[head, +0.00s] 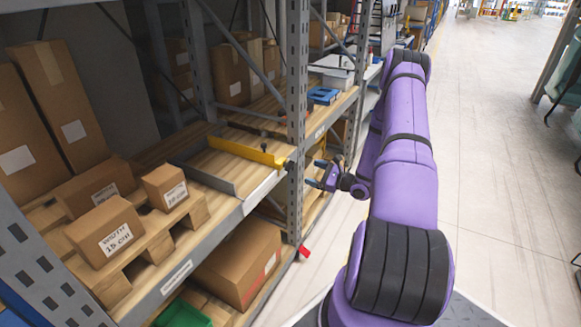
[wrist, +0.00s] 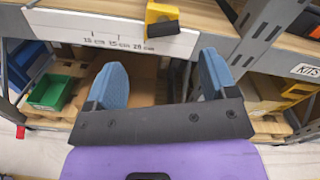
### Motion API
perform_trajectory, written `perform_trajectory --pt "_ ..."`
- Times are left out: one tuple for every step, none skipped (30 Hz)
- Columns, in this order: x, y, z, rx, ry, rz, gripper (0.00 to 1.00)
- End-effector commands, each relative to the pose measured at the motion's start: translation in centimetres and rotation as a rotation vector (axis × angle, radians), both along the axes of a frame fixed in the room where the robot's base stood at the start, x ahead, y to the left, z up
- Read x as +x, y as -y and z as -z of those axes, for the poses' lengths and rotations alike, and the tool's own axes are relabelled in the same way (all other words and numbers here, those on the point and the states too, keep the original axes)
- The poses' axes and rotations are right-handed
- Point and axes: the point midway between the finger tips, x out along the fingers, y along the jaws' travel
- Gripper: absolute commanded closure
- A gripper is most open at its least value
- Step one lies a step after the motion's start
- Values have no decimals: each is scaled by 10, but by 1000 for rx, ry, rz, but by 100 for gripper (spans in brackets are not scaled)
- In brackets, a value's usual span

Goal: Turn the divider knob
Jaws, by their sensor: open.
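The yellow divider (head: 246,153) stands on the wooden shelf, with a dark knob (head: 289,165) at its front end by the shelf edge. In the wrist view the divider's yellow end (wrist: 161,11) and the black knob (wrist: 162,29) are at the top centre, beside a white scale strip (wrist: 110,33) with several cm marks. My gripper (head: 318,174) is in the aisle just in front of the shelf edge, right of the knob and apart from it. In the wrist view its two blue fingers (wrist: 160,72) are spread wide, empty, with the knob beyond and above their tips.
A box labelled width 15 cm (head: 106,232) sits on a pallet at left, near a smaller box (head: 165,188). A green bin (wrist: 52,92) is on the lower shelf. The aisle floor (head: 495,150) at right is clear.

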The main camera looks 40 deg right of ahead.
Motion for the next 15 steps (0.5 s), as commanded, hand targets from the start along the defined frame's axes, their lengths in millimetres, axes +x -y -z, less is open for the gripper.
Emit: perform_trajectory --pt "-1 2 4 5 0 12 21" --pt "-1 3 5 7 1 17 21" --pt "0 3 6 8 2 21 21" --pt "2 3 6 9 2 22 21" --pt "4 2 6 8 2 21 21" --pt "8 0 6 8 1 20 21" --pt "11 -1 6 7 1 19 21" --pt "15 -2 6 7 0 19 21" --pt "21 -5 6 7 0 19 21" --pt "25 -7 6 6 0 18 21" --pt "31 -9 6 7 1 18 21" --pt "38 -11 6 6 2 19 21" --pt "43 -13 6 6 2 19 21" --pt "48 -15 6 6 1 18 21" --pt "55 -18 6 6 1 18 21"
